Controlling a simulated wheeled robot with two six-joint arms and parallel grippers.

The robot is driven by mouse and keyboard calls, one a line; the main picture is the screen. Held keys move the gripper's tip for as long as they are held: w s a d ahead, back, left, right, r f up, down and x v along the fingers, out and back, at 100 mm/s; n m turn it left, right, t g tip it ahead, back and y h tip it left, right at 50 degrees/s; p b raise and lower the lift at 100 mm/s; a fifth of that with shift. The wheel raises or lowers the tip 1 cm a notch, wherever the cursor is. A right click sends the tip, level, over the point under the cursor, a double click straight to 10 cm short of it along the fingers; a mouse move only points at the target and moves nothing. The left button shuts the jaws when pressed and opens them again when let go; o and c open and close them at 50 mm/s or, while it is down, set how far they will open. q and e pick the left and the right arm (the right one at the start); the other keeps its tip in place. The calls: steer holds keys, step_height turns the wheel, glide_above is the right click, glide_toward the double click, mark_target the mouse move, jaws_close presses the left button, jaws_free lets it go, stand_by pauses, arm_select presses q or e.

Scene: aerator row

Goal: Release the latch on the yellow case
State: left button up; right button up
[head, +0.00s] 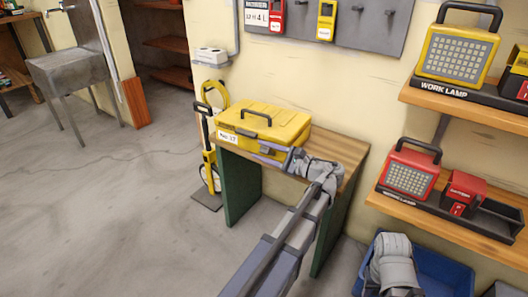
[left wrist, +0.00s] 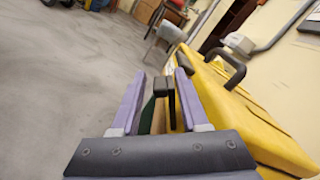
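The yellow case (head: 285,118) lies closed on a small wood-topped bench, with a dark carry handle on its lid and a white label on its front. In the left wrist view the case (left wrist: 245,115) fills the right side. My left gripper (head: 262,153) is at the case's front face, its purple fingers pointing left along it. In the left wrist view my left gripper (left wrist: 160,78) is open, and a dark latch-like piece (left wrist: 164,87) shows between its fingers. I cannot tell whether the fingers touch it. My right gripper's fingers are not visible.
The bench (head: 325,146) has bare wood to the right of the case. A yellow wheeled tool (head: 208,150) stands left of it. Right are a blue bin (head: 445,272) and shelves with a yellow lamp (head: 457,54) and a red lamp (head: 410,173). The floor at left is clear.

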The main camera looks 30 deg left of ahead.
arm_select(q)
jaws_close()
steer(key=shift+f, duration=0.1)
stand_by(0.3)
steer(key=shift+s+f+n+b, duration=0.25)
steer(key=shift+f+n+b, duration=0.35)
steer(key=shift+n, duration=0.65)
steer(key=shift+s+f+n+b, duration=0.25)
steer(key=shift+f+n+b, duration=0.3)
steer(key=shift+n, duration=0.75)
steer(key=shift+s+f+n+b, duration=0.25)
steer(key=shift+f+n+b, duration=0.35)
steer(key=shift+n, duration=0.65)
steer(key=shift+s, duration=0.1)
steer(key=shift+o, duration=0.6)
jaws_free()
steer(key=shift+d, duration=0.1)
